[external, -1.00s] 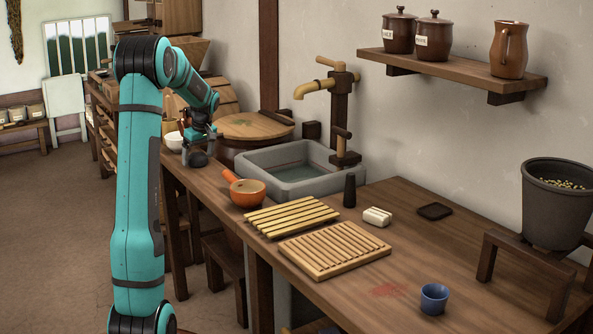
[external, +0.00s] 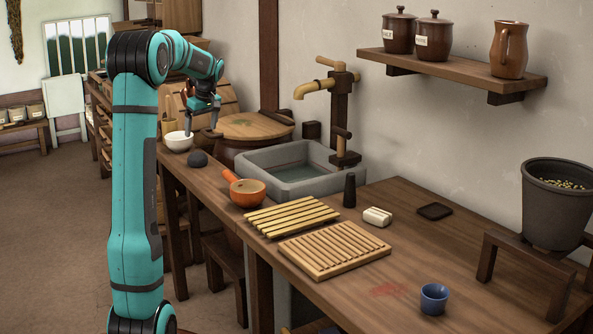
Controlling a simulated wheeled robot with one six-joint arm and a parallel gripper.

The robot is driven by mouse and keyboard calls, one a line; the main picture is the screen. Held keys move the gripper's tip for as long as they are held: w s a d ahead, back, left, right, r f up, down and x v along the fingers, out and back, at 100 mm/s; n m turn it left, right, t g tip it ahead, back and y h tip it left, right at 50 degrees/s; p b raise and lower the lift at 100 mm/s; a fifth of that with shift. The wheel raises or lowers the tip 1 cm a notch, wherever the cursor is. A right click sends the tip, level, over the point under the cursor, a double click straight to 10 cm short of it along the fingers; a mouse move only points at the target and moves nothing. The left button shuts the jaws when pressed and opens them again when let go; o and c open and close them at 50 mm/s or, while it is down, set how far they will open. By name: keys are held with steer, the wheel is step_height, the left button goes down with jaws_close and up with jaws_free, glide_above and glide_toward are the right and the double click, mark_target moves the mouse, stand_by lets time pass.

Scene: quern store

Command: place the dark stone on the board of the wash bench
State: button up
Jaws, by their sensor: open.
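The dark stone (external: 197,158) is a small rounded lump at the far left end of the wash bench (external: 408,247), just in front of the white bowl (external: 179,142). My gripper (external: 201,132) is open, fingers pointing down, above the stone and apart from it, with nothing between the fingers. A ribbed wooden board (external: 335,249) lies empty on the bench. A yellow slatted rack (external: 291,216) lies beside it, also empty. Both are well to the right of the stone and nearer the camera.
An orange-brown pan (external: 248,194) stands between the stone and the slatted rack. The grey stone sink (external: 298,178) and its tap (external: 320,87) are behind. A white block (external: 377,216), a dark upright peg (external: 349,191) and a blue cup (external: 434,298) stand around the boards.

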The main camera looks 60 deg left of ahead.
steer(key=shift+d+r, duration=0.1)
steer(key=shift+r, duration=0.35)
steer(key=w+d+r+m+t+y, duration=0.1)
steer(key=w+d+r+m+t, duration=0.25)
steer(key=d, duration=0.75)
steer(key=d+r+m+t, duration=0.2)
steer(key=d+r+m, duration=0.2)
steer(key=d+r, duration=0.55)
steer(key=w+d+r+m+t+y, duration=0.1)
steer(key=w+d+r+m+t, duration=0.15)
steer(key=d, duration=1.15)
steer(key=s+d+r+m+t+h, duration=0.2)
steer(key=s+d+m+t, duration=0.3)
steer(key=s+d, duration=0.3)
steer(key=s+d+r+m+t+h, duration=0.3)
steer(key=s+d, duration=0.6)
steer(key=d, duration=0.7)
steer(key=r+m+t, duration=0.1)
steer(key=m+t, duration=0.1)
steer(key=m, duration=0.1)
steer(key=shift+s+d+r, duration=0.15)
steer(key=shift+s+d, duration=0.1)
steer(key=shift+s, duration=0.05)
